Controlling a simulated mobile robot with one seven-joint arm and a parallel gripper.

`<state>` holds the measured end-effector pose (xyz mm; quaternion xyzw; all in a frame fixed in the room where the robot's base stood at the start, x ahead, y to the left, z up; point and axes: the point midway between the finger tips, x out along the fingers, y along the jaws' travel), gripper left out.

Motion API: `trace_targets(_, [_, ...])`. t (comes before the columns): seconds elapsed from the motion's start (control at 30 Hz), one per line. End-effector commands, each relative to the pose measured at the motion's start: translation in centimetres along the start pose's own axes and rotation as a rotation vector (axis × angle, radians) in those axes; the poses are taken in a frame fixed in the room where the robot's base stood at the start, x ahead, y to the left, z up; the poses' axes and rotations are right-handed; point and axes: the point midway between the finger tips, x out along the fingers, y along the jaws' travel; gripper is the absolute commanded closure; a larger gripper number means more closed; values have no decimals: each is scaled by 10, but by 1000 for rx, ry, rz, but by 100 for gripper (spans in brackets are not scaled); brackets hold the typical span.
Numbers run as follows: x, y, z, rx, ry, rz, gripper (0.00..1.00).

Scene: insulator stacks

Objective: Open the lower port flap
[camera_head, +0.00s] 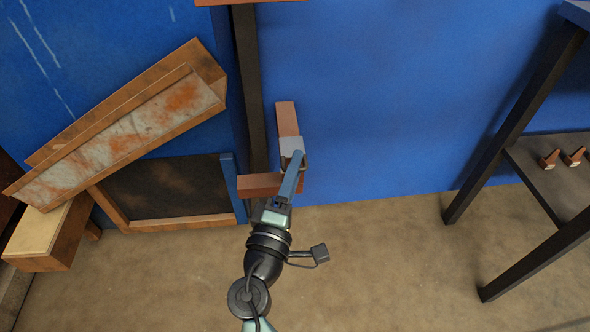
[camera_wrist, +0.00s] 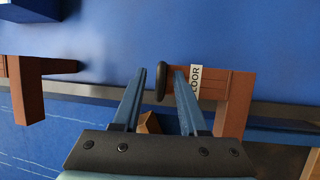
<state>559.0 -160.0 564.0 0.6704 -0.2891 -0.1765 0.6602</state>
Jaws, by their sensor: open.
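My gripper (camera_head: 292,160) is in front of the blue wall, beside reddish-brown wooden pieces (camera_head: 288,118). In the wrist view its two blue fingers (camera_wrist: 160,74) are apart. A black rounded handle (camera_wrist: 162,82) shows between the fingertips, closer to the right one; I cannot tell whether they touch. Just right of it is a brown wooden piece (camera_wrist: 238,98) with a white label (camera_wrist: 195,80), partly hidden, reading "OOR". In the head view a dark panel in a wooden frame (camera_head: 172,190) is low on the wall. I cannot tell for certain which part is the lower port flap.
A sloping wooden chute (camera_head: 125,125) with a rusty inner face is at left, above a wooden block (camera_head: 45,238). A dark-legged table (camera_head: 548,175) with small brown items stands at right. The floor (camera_head: 390,270) between is clear.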

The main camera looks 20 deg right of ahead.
Motion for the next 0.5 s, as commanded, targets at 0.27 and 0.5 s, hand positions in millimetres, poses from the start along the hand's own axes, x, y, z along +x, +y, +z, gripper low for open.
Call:
trace_targets(0.27, [5,0,0,0,0,0,58])
trace_targets(0.5, [5,0,0,0,0,0,87])
